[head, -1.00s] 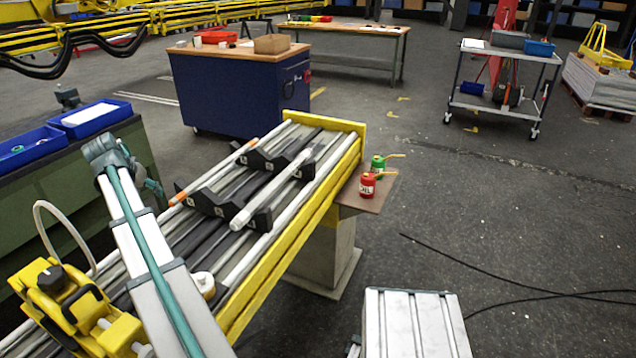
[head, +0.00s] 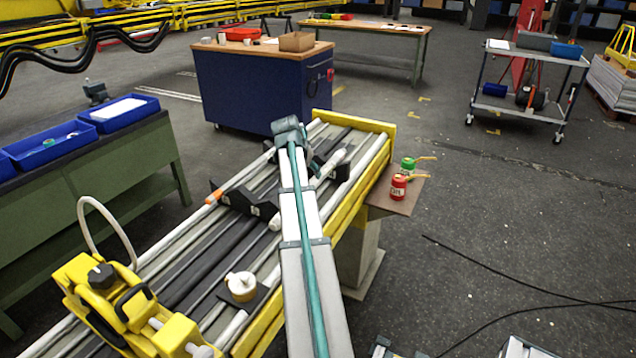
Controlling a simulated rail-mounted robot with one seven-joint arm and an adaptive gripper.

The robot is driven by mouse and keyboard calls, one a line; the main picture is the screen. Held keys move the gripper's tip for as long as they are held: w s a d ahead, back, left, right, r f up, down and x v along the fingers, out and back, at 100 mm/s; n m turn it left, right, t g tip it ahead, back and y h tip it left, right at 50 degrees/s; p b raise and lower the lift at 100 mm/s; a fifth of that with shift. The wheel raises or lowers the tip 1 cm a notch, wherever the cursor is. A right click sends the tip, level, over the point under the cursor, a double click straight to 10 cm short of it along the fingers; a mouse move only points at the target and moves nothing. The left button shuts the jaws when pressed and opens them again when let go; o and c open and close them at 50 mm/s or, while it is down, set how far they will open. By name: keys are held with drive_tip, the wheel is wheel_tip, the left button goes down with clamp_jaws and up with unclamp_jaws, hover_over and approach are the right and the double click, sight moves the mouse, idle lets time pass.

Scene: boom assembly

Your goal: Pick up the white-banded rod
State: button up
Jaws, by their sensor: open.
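A pale rod with white ends (head: 331,163), which looks like the white-banded one, lies on dark notched supports on the right side of the yellow-edged bed. My arm crosses in front of its middle, and its near end shows just left of the arm. A second pale rod with orange bands (head: 212,197) lies to its left on the same supports. My arm's upper joint is above the far part of the bed.
The dark notched supports (head: 262,208) stand across the bed (head: 362,185). A yellow clamp unit (head: 118,305) and a round cream part (head: 241,286) are at the near end. Red (head: 398,187) and green (head: 408,167) cans stand on a side plate at right. Open floor lies farther right.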

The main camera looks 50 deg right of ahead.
sight(313, 179)
drive_tip(key=shift+p+x, duration=1.25)
drive_tip(key=shift+x, duration=2.3)
clamp_jaws()
